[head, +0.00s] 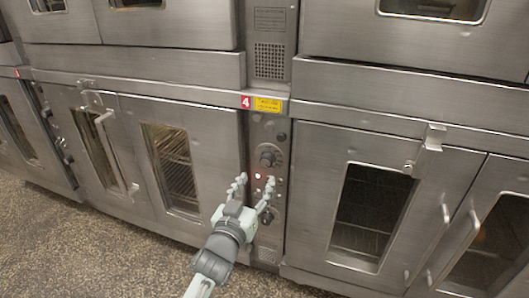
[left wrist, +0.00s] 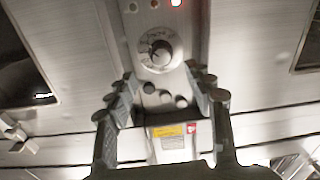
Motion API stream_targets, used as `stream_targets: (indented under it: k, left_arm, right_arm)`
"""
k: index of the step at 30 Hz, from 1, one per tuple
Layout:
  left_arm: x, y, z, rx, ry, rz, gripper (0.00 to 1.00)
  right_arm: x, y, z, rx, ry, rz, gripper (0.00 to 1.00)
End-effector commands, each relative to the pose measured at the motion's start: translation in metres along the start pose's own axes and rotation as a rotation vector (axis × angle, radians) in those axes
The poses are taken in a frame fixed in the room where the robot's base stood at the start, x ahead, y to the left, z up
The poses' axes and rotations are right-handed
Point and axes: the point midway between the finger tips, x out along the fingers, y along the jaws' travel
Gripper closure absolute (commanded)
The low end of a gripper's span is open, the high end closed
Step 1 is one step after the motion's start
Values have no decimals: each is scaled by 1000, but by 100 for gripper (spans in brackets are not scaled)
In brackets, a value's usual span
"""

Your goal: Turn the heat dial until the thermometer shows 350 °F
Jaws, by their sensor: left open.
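The round dial (head: 267,157) with a dark knob sits on the narrow control panel between the oven doors. In the left wrist view the dial (left wrist: 160,52) has a pale marked plate around its knob; the markings are too small to read. My left gripper (head: 257,182) is open in front of the panel, just below the dial in the head view. In the left wrist view its two fingers (left wrist: 162,76) stand apart, with the dial between and beyond their tips; I see no contact. No thermometer reading can be made out. My right gripper is not in view.
A red label with a 4 (head: 246,102) and a yellow label (head: 268,105) are above the panel. Smaller knobs and a lit lamp (head: 257,176) share the panel. Oven doors with handles and latches (head: 428,148) flank it. Speckled floor (head: 90,245) lies in front.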

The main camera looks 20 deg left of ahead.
Motion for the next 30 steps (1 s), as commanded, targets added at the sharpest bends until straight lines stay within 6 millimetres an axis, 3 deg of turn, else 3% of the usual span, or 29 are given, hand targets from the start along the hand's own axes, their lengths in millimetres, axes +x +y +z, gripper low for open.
stream_targets:
  k: [15,26,30]
  left_arm:
    - [70,-1,0,0,-1,-2,48]
    - [76,0,0,1,-1,-1,48]
    - [76,0,0,1,-1,-1,65]
  right_arm:
    - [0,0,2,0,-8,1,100]
    - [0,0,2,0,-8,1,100]
    - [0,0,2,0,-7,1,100]
